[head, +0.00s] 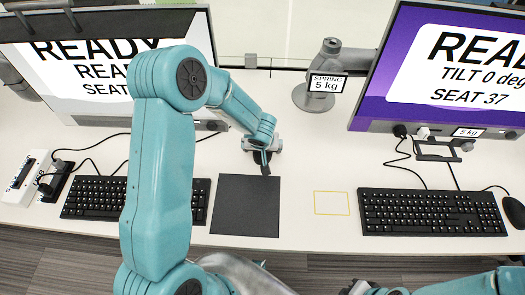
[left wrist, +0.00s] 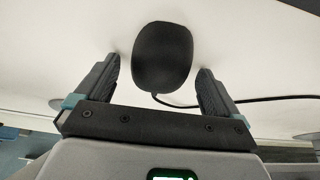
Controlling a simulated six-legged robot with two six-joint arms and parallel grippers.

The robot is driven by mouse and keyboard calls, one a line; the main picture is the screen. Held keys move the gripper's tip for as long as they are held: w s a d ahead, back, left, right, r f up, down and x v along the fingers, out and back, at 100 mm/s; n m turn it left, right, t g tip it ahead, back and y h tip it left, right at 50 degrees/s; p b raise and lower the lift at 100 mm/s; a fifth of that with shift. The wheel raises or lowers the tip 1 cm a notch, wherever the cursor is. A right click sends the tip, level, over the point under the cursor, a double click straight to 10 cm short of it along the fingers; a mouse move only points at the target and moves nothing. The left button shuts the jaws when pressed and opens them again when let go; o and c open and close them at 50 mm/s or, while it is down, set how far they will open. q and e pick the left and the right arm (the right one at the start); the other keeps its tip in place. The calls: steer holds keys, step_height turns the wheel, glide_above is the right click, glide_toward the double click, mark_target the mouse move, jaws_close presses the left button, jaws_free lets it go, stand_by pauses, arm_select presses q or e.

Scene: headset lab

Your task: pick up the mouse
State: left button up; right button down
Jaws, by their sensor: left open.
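A black mouse (left wrist: 162,58) lies on the white desk in the left wrist view, with its cable running off to the right. My left gripper (left wrist: 159,68) is open, with one finger on each side of the mouse and a gap on both sides. In the head view my left gripper (head: 262,160) is over the desk behind the dark mat, and mostly hides the mouse there. Part of my right gripper (head: 365,288) shows at the bottom edge; its fingers are not clear. A second black mouse (head: 514,212) lies at the far right.
A dark mat (head: 246,205) lies in front of my left gripper. Keyboards (head: 432,212) and (head: 95,198) lie to either side. A yellow outlined rectangle (head: 331,203) marks bare desk. Two monitors (head: 450,70) and (head: 110,75) and a stand base (head: 317,97) are behind.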

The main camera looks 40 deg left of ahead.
arm_select(q)
steer(key=shift+s+d+r, duration=0.1)
steer(key=c, duration=1.2)
